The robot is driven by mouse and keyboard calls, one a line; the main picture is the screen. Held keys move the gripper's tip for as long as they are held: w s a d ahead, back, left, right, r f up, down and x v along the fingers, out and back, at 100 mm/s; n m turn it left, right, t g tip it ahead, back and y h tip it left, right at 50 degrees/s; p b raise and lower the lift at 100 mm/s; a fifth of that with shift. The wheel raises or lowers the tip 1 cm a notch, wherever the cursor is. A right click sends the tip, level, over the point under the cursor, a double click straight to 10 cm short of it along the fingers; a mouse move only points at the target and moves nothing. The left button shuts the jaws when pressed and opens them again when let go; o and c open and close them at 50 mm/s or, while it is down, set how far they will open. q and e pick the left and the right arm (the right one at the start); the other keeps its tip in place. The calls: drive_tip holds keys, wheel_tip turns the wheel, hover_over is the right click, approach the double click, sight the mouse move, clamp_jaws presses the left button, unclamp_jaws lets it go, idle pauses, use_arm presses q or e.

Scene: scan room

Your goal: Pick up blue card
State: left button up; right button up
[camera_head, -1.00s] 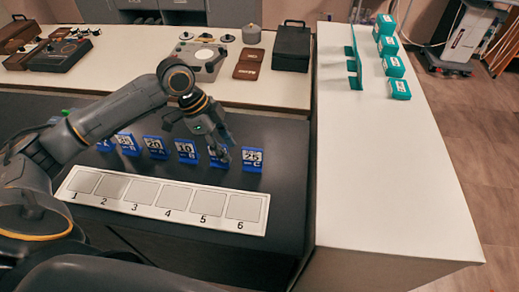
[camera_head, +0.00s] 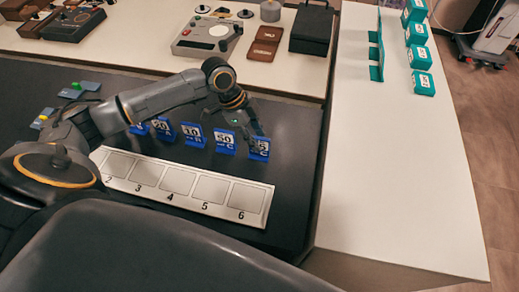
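Several blue cards stand upright in a row on the dark table. They include one marked 10 (camera_head: 193,135), one marked 50 (camera_head: 225,142) and the rightmost, whose label is partly covered and shows a 5 and a C (camera_head: 259,149). My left gripper (camera_head: 252,132) is at the top of the rightmost card, in front of part of it. I cannot tell whether its fingers touch or grip the card. In front of the row lies a white board (camera_head: 256,216) with numbered square slots. The slots I can see look empty. My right gripper is not in view.
A white table (camera_head: 390,190) stands at the right, with several teal boxes (camera_head: 417,34) and a teal stand (camera_head: 376,55) at its far end. Behind are a grey device (camera_head: 207,35), a brown folder (camera_head: 264,45) and a black box (camera_head: 311,30). My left arm hides the leftmost cards.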

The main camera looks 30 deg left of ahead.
sight(269, 155)
use_arm(q)
drive_tip(key=d+f+p, duration=0.1)
drive_tip(key=d+f, duration=0.1)
drive_tip(key=f, duration=0.1)
drive_tip(key=shift+w+d, duration=0.1)
drive_tip(key=shift+d, duration=0.05)
drive_tip(key=shift+w+d+f, duration=0.1)
drive_tip(key=shift+f, duration=0.4)
clamp_jaws()
drive_tip(key=shift+r, duration=0.1)
